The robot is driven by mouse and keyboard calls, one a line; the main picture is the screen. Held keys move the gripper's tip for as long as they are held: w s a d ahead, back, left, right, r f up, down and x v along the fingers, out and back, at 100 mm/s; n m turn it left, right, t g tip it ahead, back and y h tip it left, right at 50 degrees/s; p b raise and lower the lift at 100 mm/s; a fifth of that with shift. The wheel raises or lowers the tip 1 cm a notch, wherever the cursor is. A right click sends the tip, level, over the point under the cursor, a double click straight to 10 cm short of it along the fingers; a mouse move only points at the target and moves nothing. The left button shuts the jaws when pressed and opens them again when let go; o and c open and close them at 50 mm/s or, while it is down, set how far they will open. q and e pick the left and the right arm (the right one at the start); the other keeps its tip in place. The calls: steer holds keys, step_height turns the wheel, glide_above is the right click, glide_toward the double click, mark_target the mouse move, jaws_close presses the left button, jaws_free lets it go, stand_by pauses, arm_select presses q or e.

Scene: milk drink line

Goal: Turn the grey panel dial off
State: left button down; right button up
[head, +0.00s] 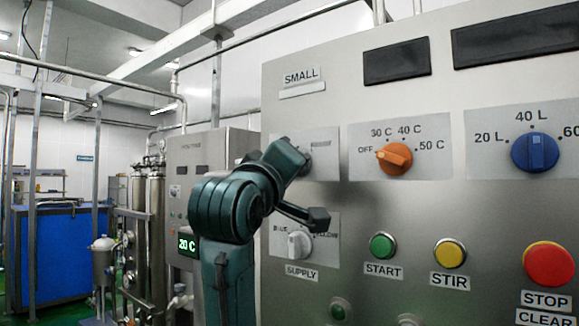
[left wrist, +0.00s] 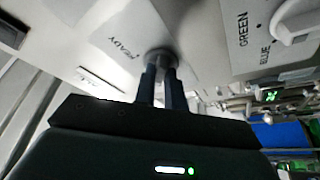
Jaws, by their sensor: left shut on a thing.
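The grey dial (left wrist: 160,56) is a small round knob on a pale plate marked READY on the steel panel, seen in the left wrist view. My left gripper (left wrist: 160,76) is shut on it, one dark finger on each side. In the head view my left gripper (head: 304,160) reaches up to the plate (head: 325,160) below the SMALL sign and hides the dial and most of its marks. I cannot tell which mark the dial points to. My right gripper is in neither view.
To the right are an orange dial (head: 394,158) pointing toward OFF and a blue dial (head: 535,152) at 40 L. Below are a white SUPPLY dial (head: 299,245), close to my arm, and green START (head: 382,247), yellow STIR (head: 449,253) and red STOP (head: 549,264) buttons.

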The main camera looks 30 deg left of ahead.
arm_select(q)
steer(key=c, duration=1.5)
jaws_free()
steer(key=shift+o, duration=0.2)
steer(key=b+v, duration=0.3)
steer(key=v, duration=1)
